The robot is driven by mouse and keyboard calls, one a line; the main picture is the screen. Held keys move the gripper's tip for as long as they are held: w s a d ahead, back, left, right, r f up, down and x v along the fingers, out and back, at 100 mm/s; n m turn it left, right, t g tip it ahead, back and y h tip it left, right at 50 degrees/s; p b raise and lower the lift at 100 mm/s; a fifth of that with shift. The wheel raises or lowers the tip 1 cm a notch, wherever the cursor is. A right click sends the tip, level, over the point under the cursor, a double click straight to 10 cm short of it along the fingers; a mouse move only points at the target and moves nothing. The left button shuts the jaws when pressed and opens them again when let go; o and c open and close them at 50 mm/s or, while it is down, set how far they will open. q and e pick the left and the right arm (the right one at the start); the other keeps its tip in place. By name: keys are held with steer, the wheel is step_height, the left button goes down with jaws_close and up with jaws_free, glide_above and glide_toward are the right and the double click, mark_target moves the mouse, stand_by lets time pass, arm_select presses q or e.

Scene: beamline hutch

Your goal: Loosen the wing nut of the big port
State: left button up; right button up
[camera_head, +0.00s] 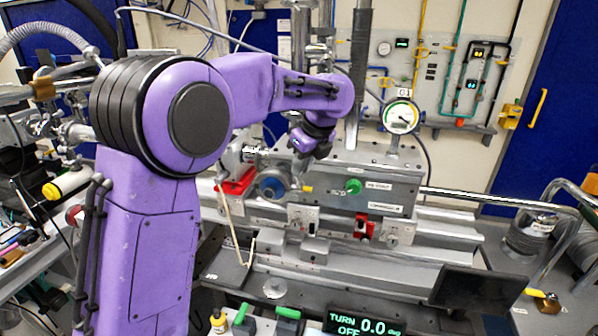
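My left arm comes in from the left, and its gripper (318,150) hangs at the top of the grey metal housing (385,190), near the round ports on its front. Its fingers are small and partly hidden by the wrist, so I cannot tell whether they are open or shut. A large round port (272,186) with a blue centre sits on the housing's left, below and left of the gripper. A small yellow part (307,189) shows just right of it. I cannot make out clearly which part is the wing nut. My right gripper is not in view.
A green knob (353,186) is on the housing's front, and a dial gauge (400,117) stands above it. Red clamps (237,182) sit left of the port. A display (364,322) reads "TURN 0.0" and "OFF". Pipes (500,203) run along the right.

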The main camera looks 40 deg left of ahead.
mark_target(299, 180)
arm_select(q)
steer(key=f, duration=0.1)
steer(key=w+f, duration=0.1)
steer(key=a+f, duration=0.1)
steer(key=f, duration=0.1)
steer(key=shift+w, duration=0.35)
steer(key=shift+s+r, duration=0.25)
steer(key=shift+s, duration=0.15)
steer(key=shift+a, duration=0.1)
jaws_close()
steer(key=shift+w, duration=0.1)
